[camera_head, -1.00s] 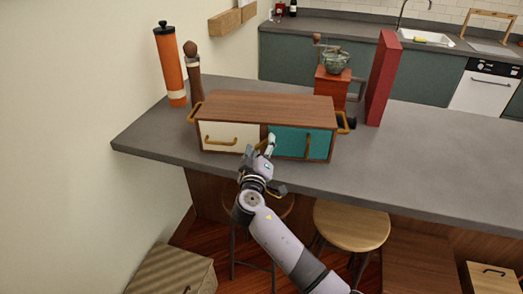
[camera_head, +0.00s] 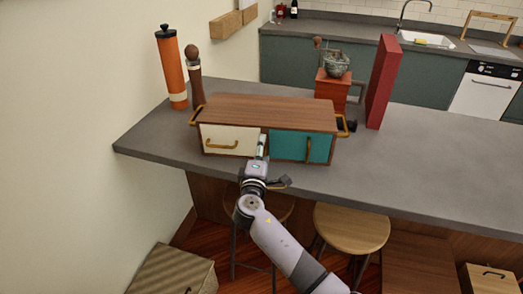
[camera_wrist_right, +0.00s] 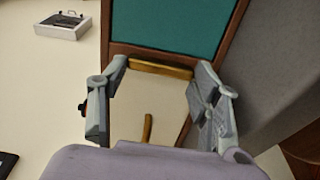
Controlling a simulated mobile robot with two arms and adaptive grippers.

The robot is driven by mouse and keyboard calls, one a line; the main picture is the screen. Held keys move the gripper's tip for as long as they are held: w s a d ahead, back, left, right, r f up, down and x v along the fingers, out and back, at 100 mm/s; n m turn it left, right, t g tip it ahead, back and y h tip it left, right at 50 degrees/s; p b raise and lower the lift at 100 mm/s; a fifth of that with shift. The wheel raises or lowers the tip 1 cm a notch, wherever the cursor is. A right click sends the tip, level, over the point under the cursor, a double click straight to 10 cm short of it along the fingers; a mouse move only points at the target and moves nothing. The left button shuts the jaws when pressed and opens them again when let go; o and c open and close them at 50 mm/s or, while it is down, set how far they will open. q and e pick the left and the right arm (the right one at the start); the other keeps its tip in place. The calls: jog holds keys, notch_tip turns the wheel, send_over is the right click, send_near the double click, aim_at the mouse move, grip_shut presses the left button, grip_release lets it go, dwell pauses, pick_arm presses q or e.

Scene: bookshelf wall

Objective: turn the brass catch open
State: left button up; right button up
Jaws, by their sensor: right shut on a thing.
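A wooden cabinet (camera_head: 265,112) with a cream panel (camera_head: 228,135) on the left and a teal panel (camera_head: 287,147) on the right stands on the grey counter. My right gripper (camera_head: 262,145) is at its front, by the divider between the panels. In the right wrist view the brass catch (camera_wrist_right: 160,69) lies along the divider, its ends between the two fingers of my right gripper (camera_wrist_right: 160,76), which is shut on it. In the head view the gripper hides the catch. My left gripper is not in view.
Brass handles sit on the cream panel (camera_head: 221,146) and the teal panel (camera_head: 308,149). An orange cylinder (camera_head: 173,75) and a wooden mill (camera_head: 194,75) stand behind left; a coffee grinder (camera_head: 333,90) and red box (camera_head: 382,85) behind right. The counter's right side (camera_head: 440,155) is clear.

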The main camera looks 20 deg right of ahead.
jog(key=shift+n, duration=0.3)
jog(key=o, duration=1.2)
jog(key=shift+c, duration=0.2)
jog(key=v, duration=1.2)
